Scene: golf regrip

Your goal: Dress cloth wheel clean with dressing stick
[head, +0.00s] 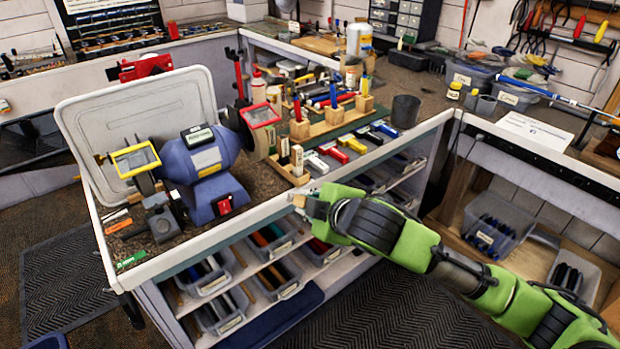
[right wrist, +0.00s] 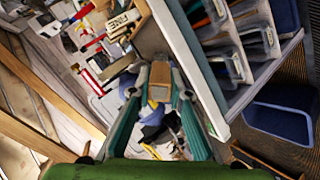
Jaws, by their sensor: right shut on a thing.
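A blue bench grinder (head: 207,165) stands on the bench at the left in the head view. A pale wheel (head: 256,143), which looks like the cloth wheel, is at its right end, partly behind a red-framed shield (head: 260,114). My right gripper (head: 306,204) is in front of the bench edge, to the right of and nearer than the grinder. It is shut on a short tan block (head: 298,201), seemingly the dressing stick. In the right wrist view the tan block (right wrist: 160,78) sits between the fingertips, apart from the wheel. My left gripper is not in view.
A wooden rack (head: 322,130) with several coloured sticks and tools stands right of the grinder. A yellow-framed shield (head: 135,160) is at its left end. Bins (head: 275,240) fill shelves below the bench edge. A dark cup (head: 405,110) stands farther right.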

